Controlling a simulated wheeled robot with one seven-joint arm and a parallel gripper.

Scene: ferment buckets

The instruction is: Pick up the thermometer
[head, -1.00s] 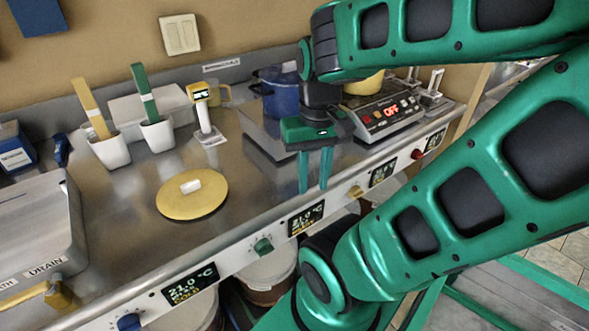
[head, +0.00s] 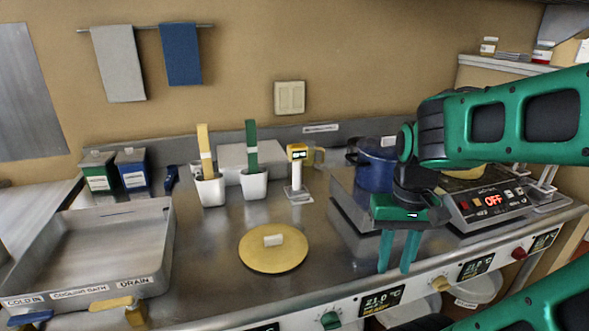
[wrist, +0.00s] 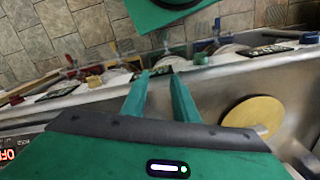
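The thermometer (head: 298,153) has a yellow head with a small dark display. It stands upright in a pale stand (head: 298,193) on the steel counter, left of my gripper. My gripper (head: 395,270) points down over the front part of the counter, right of the yellow round lid. Its two green fingers are apart with nothing between them. In the wrist view the gripper (wrist: 160,75) also shows its fingers apart and empty. The thermometer cannot be made out in the wrist view.
A yellow round lid (head: 262,256) with a white block on it lies in front of the thermometer. White holders (head: 211,190) with yellow and green paddles stand to its left. A blue pot (head: 376,172) and a control box (head: 490,208) are to the right. A steel cooling bath (head: 90,235) is at left.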

